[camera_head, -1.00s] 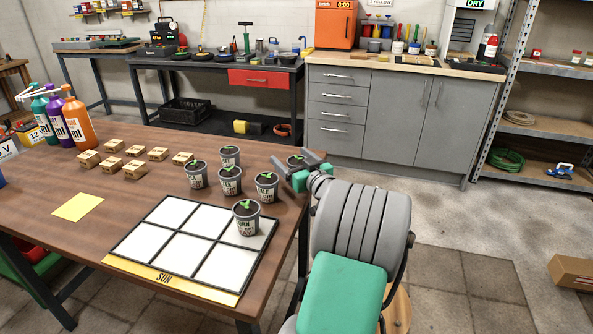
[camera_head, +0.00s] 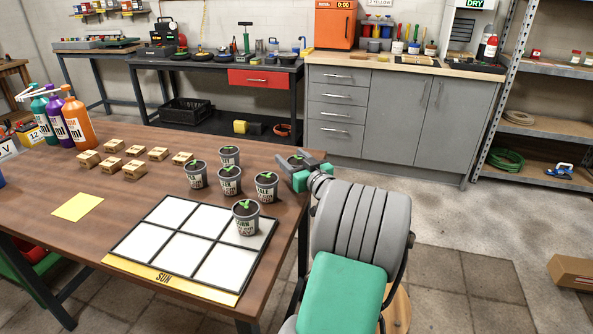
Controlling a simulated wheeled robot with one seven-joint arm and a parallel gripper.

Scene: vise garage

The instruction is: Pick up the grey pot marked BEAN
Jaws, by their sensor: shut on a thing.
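My gripper (camera_head: 296,165) is at the right edge of the wooden table, shut on a small pot (camera_head: 295,160) with a green sprout. The fingers and arm hide most of this pot, and its marking cannot be read. Several other grey pots with sprouts stand upright to its left: one at the back (camera_head: 229,156), one at the left (camera_head: 196,175), one in the middle (camera_head: 230,181) and one nearer my gripper (camera_head: 266,187). Another pot (camera_head: 246,217) stands on the upper right cell of the white grid tray (camera_head: 190,272). Their labels are too small to read surely.
Several small wooden blocks (camera_head: 135,169) and a yellow note (camera_head: 77,207) lie on the table (camera_head: 48,229). Orange (camera_head: 78,120), purple and teal bottles stand at its far left. A grey cabinet (camera_head: 395,125) is behind my arm.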

